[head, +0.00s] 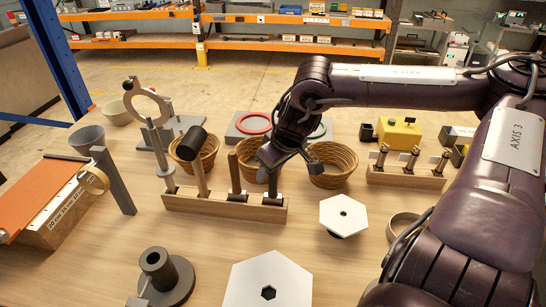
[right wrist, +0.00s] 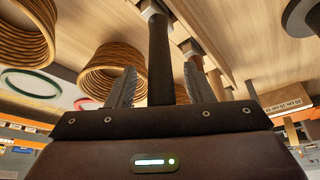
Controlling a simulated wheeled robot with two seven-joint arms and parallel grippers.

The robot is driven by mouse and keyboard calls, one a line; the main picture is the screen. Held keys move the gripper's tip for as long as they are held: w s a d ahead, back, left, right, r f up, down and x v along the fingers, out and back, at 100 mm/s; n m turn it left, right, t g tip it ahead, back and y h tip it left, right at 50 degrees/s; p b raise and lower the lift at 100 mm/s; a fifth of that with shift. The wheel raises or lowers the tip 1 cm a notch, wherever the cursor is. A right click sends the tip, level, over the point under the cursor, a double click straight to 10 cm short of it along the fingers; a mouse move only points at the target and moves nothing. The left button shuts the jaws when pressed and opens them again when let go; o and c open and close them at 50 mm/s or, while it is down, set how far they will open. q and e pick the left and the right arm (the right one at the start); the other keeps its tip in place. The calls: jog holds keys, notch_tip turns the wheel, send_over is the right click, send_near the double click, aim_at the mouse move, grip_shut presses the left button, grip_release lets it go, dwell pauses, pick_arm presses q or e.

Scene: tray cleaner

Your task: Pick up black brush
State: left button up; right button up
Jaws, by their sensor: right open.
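A wooden rack (head: 224,208) in the middle of the table holds several upright tools. At its right end stands a slim black tool (head: 273,181), seemingly the black brush; its upper part is hidden by my right gripper. My right gripper (head: 288,158) is over that end of the rack, pointing down. In the right wrist view a black shaft (right wrist: 160,60) rises between the two open fingers, with a gap on each side. Beside it in the rack are a brown-handled tool (head: 235,174) and a wooden handle with a black cylindrical head (head: 191,143). My left gripper is out of view.
Wicker baskets (head: 333,165) stand just behind the rack. A smaller rack with metal pieces (head: 405,175) is at right. White hexagonal plates (head: 344,214) and a dark grey stand (head: 165,278) are in front. An orange-topped box (head: 40,200) is at left.

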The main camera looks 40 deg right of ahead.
jog(key=shift+w+a+f, duration=0.1)
jog(key=shift+f, duration=0.05)
jog(key=shift+c, duration=0.4)
grip_shut()
